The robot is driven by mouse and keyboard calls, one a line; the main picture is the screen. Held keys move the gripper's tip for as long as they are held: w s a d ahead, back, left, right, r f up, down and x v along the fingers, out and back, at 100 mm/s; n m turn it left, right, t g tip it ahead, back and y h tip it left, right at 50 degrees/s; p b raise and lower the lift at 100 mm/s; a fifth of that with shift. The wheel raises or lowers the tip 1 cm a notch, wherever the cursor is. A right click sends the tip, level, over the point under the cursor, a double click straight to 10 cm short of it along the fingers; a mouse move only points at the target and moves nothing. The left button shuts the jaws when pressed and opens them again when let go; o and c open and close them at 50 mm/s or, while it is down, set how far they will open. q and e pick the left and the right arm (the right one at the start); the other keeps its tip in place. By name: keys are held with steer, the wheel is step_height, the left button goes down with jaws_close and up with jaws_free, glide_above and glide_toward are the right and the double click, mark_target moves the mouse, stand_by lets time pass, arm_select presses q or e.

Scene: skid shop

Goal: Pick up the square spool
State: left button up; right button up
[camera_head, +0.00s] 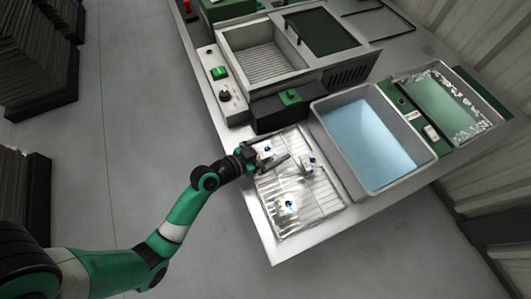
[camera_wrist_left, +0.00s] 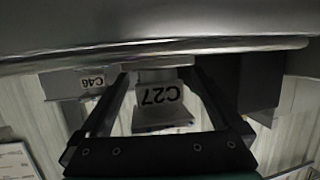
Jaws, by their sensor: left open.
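Small whitish pieces with blue spots, which look like the spools, are on a wire rack (camera_head: 325,194). One piece (camera_head: 265,153) is at my left gripper (camera_head: 281,156), another (camera_head: 308,163) is just right of it, and a third (camera_head: 286,207) is nearer the front. I cannot tell from the head view which is square. In the left wrist view my left gripper (camera_wrist_left: 160,80) is open, with a grey, square-edged piece labelled C27 (camera_wrist_left: 160,97) showing between its fingers. A piece labelled C46 (camera_wrist_left: 92,82) is left of the fingers. My right gripper is not in view.
A grey basin of blue liquid (camera_head: 352,98) stands right of the rack. A dark box with a green top (camera_head: 291,97) and a larger machine (camera_head: 233,41) stand behind it. The table's front edge is close to the rack. A large grey surface (camera_wrist_left: 150,22) spans the top of the wrist view.

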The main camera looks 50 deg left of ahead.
mark_target(269, 156)
arm_select(q)
steer(key=shift+c, duration=0.2)
jaws_close()
steer(key=shift+r, duration=0.1)
steer(key=shift+r, duration=0.25)
steer(key=r+p, duration=0.3)
steer(key=r, duration=0.1)
steer(key=shift+s+d, duration=0.15)
steer(key=shift+s, duration=0.2)
steer(key=s+r+p, duration=0.1)
steer(key=s+d+r+p, duration=0.1)
steer(key=r, duration=0.1)
steer(key=s+r+p, duration=0.1)
steer(key=shift+d+r, duration=0.2)
steer(key=shift+d, duration=0.15)
steer(key=s+d+r+p, duration=0.4)
steer(key=s, duration=0.4)
steer(key=shift+s+d, duration=0.35)
